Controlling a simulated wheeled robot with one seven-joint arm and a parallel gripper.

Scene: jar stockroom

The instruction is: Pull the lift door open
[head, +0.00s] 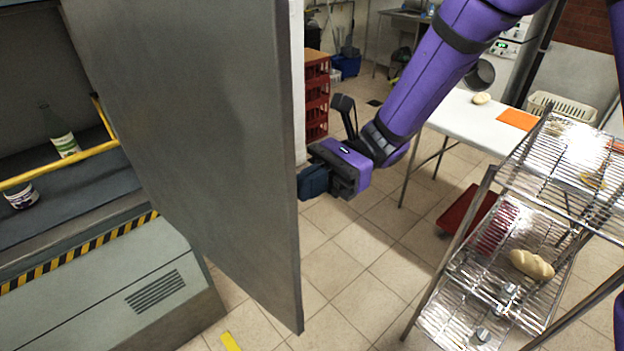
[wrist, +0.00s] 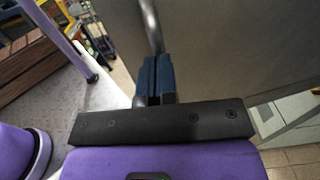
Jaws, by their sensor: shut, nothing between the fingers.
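The lift door (head: 200,130) is a large grey panel standing swung out at an angle, with the lift's inside (head: 80,185) open to view on its left. In the wrist view the door (wrist: 225,45) fills the upper right. A grey bar handle (wrist: 150,28) runs down its face and passes behind my fingers. My gripper (head: 312,182) is at the door's free edge, on the far side of the panel in the head view. In the wrist view my gripper's blue fingertips (wrist: 156,75) are shut together, right by the handle, with nothing between them. I cannot tell whether they touch it.
A wire rack (head: 500,265) with bread stands at the right, before a white table (head: 470,122). Tiled floor (head: 365,255) is clear between door and rack.

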